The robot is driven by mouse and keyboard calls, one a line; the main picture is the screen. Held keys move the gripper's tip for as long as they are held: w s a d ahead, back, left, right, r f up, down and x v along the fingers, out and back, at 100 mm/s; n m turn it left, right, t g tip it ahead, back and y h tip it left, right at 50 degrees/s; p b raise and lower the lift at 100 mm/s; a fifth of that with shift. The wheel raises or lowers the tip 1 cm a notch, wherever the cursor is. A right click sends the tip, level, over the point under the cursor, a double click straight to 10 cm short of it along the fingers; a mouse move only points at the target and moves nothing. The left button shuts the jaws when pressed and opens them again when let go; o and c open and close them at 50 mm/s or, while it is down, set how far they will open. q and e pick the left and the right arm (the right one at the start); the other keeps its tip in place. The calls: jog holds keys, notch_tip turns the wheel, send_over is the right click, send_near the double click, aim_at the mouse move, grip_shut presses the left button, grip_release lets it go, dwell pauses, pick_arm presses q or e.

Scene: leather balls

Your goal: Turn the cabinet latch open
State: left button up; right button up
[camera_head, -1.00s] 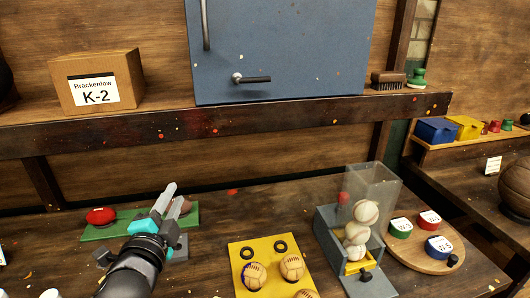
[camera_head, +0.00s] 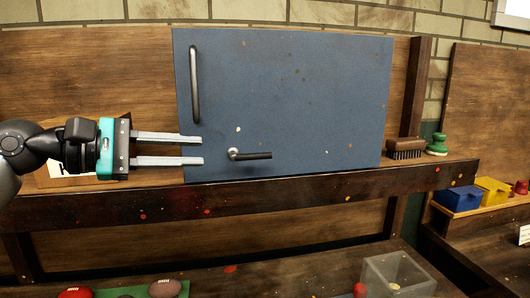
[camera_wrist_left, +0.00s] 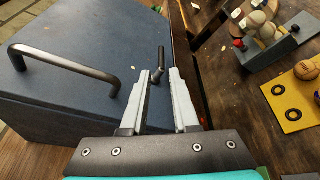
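The blue cabinet (camera_head: 300,90) stands on the shelf with its door shut. Its latch (camera_head: 252,155) is a short dark lever on a silver pivot, pointing right, roughly horizontal, low on the door. My left gripper (camera_head: 202,151) is to the left of the latch in the head view, open, with its two pale fingers apart and nothing seen between them. In the left wrist view the latch (camera_wrist_left: 160,62) shows just beyond the fingertips, near the gap between them, and the gripper (camera_wrist_left: 164,75) appears apart from it. My right gripper is not in view.
A vertical handle (camera_head: 195,85) is on the door's left side, above the left fingers. A brush (camera_head: 405,148) and a green knob-shaped object (camera_head: 437,144) stand on the shelf (camera_head: 300,192) right of the cabinet. A box behind my left arm is mostly hidden.

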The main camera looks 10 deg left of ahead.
aim_at(256, 155)
pick_arm(q)
jog(key=p+x, duration=0.5)
jog(key=x, duration=0.8)
jog(key=shift+w+f, duration=0.2)
jog(key=shift+w, duration=0.1)
jog(key=shift+w+d+f, duration=0.2)
jog(key=shift+w+d, duration=0.25)
grip_shut()
dwell(0.7)
